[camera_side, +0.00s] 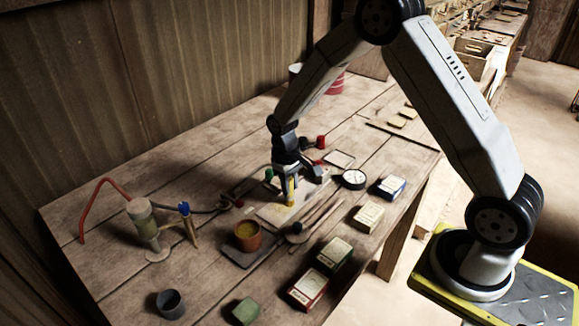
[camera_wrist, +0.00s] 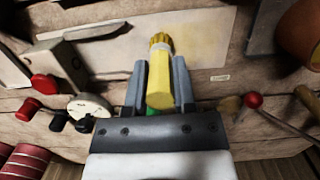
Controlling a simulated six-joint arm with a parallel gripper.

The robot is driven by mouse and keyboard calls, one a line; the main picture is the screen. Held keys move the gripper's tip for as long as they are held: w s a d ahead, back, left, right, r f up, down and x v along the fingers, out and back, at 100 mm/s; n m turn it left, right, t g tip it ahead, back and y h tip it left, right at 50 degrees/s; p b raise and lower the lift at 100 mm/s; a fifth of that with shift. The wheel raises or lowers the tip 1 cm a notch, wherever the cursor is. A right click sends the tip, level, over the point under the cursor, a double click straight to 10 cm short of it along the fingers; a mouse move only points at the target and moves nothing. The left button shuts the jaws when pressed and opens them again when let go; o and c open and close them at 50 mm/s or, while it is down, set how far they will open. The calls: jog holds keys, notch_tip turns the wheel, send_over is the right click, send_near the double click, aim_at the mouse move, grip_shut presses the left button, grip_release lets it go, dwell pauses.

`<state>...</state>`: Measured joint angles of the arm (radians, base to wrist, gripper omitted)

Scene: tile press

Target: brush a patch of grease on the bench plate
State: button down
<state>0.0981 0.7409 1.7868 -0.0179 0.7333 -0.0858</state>
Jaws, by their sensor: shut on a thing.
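My gripper (camera_wrist: 158,88) is shut on a yellow brush (camera_wrist: 159,78), one finger on each side of its handle. In the wrist view the brush's golden tip points to the pale bench plate (camera_wrist: 205,50). In the side view my gripper (camera_side: 287,188) holds the brush (camera_side: 291,190) upright over the bench plate (camera_side: 272,217), near its middle. I cannot tell whether the tip touches the plate.
An orange pot (camera_side: 247,237) with yellow contents stands left of the plate. A round dial gauge (camera_side: 354,179) and several small boxes (camera_side: 368,217) lie to the right. Rods (camera_side: 317,224) lie in front of the plate.

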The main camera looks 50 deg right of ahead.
jog(key=shift+a, duration=3.6)
jog(key=shift+w, duration=0.6)
jog(key=shift+d, duration=3.8)
jog(key=shift+a, duration=3.95)
notch_tip(320, 180, up, 8)
jog(key=shift+d, duration=0.15)
